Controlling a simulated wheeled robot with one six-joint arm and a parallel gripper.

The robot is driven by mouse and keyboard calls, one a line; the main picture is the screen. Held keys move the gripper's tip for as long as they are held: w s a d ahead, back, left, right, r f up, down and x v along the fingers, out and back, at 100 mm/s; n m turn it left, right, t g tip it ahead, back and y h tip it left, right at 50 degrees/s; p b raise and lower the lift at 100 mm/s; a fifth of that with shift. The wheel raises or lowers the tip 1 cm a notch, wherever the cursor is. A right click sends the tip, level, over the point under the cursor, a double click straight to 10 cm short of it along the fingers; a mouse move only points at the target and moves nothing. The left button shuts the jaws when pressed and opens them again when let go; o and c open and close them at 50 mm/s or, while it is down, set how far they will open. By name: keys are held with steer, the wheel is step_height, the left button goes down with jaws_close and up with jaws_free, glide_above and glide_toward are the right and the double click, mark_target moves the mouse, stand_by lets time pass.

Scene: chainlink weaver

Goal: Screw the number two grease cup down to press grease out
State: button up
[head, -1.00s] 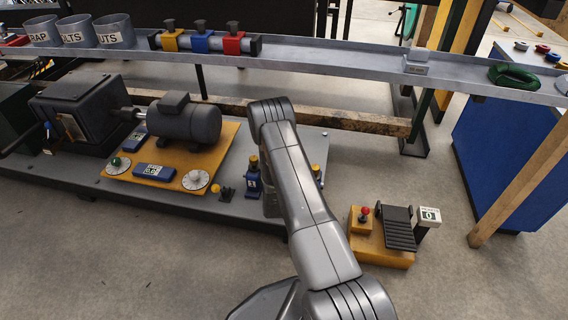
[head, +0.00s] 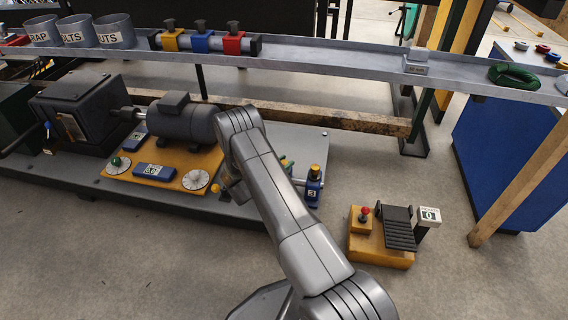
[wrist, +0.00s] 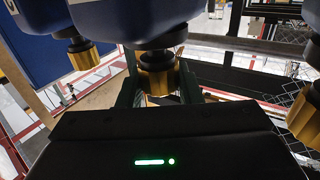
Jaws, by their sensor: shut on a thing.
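In the wrist view my gripper (wrist: 158,92) has its dark fingers on either side of a brass, ribbed grease cup (wrist: 158,72) attached to a blue body (wrist: 125,20). It is shut on this cup, the middle one of three brass pieces there. Its number does not show in the wrist view. Another brass cup (wrist: 88,55) on a blue body is to the left, and a third brass piece (wrist: 302,112) is at the right edge. In the head view the blue block marked 3 (head: 313,190) stands right of my arm. My arm hides the gripper and most of the other blocks.
A motor (head: 185,122) and round dials (head: 196,180) stand on a yellow plate (head: 180,182) left of my arm. A grey rail shelf (head: 350,62) runs above. A yellow pedal box (head: 372,250) stands on the floor at right, with open floor around it.

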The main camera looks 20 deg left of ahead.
steer(key=shift+m+g+h, duration=0.6)
steer(key=shift+m+h, duration=0.4)
steer(key=shift+h, duration=0.5)
steer(key=o, duration=0.9)
steer(key=shift+o, duration=0.2)
steer(key=p+v, duration=0.3)
steer(key=v, duration=1)
steer(key=shift+s+a, duration=0.25)
steer(key=shift+a, duration=0.1)
